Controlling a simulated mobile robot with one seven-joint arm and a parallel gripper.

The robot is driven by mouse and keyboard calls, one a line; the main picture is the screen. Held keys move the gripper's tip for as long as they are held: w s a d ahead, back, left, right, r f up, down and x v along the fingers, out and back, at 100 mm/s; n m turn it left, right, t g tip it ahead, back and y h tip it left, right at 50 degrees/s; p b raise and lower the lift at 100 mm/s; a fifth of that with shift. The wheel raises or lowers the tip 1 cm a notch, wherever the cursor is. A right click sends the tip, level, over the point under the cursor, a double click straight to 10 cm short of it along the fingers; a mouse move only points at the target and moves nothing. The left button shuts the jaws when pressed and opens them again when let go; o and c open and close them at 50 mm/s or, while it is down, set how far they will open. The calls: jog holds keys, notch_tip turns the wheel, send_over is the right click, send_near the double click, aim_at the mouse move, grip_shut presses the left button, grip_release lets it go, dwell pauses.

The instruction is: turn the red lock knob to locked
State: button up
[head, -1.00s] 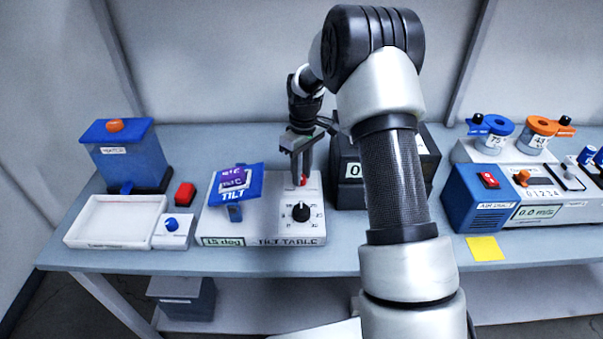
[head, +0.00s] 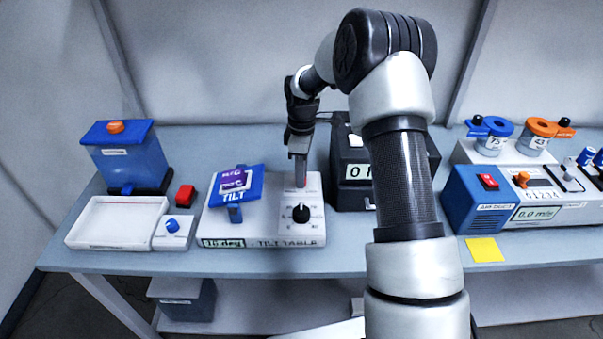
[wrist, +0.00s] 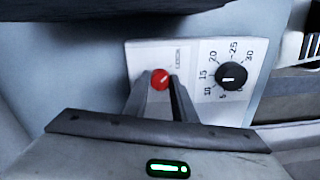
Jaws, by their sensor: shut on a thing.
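The red lock knob (wrist: 160,79) sits on the white tilt table base (head: 263,229), beside the printed word LOCK in the wrist view. My gripper (wrist: 161,84) is shut on the red knob, with one finger on each side of it. In the head view my gripper (head: 301,172) points straight down at the back right of the base and hides most of the knob. The black angle dial (head: 301,213) with its white pointer stands just in front of the fingers. It also shows in the wrist view (wrist: 231,76). The blue TILT plate (head: 236,188) is tilted on the left.
A black box with a display (head: 352,190) stands close to the right of my gripper. A yellow note (head: 485,249) lies at the right front.

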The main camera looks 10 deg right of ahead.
dwell(0.3)
jog(key=o, duration=1)
jog(key=shift+o, duration=0.2)
notch_tip(320, 180, up, 18)
jog(key=shift+w+d+f+p, duration=0.15)
jog(key=shift+w+f+p, duration=0.1)
jog(key=shift+w+p, duration=0.1)
